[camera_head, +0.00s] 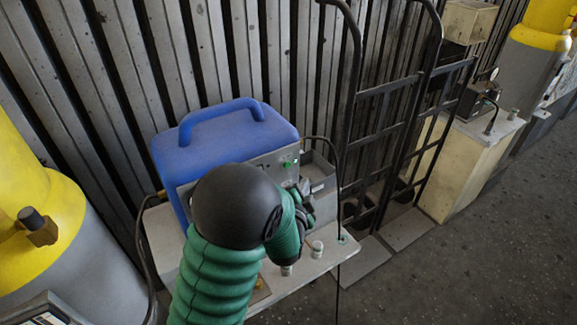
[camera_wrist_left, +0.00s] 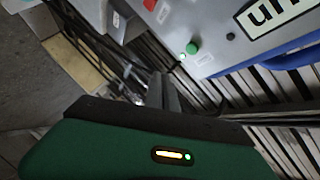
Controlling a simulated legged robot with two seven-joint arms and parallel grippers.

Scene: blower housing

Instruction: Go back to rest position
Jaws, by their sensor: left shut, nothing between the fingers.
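The blower unit has a blue housing (camera_head: 225,135) with a handle on top and a grey front panel with a green button (camera_head: 288,164). The panel (camera_wrist_left: 235,45) and the green button (camera_wrist_left: 193,48) also show in the left wrist view. My left gripper (camera_head: 303,192) is in front of the panel, below the button, partly hidden by my green and black arm. In the left wrist view its dark fingers (camera_wrist_left: 163,90) are together with nothing between them. They look apart from the button. My right gripper is in neither view.
The unit stands on a pale bench (camera_head: 325,262) with small fittings. A black hand truck (camera_head: 400,120) leans at the right, beside a beige cabinet (camera_head: 470,160). A yellow and grey cylinder (camera_head: 70,240) is at the left. Corrugated wall is behind; the floor at lower right is clear.

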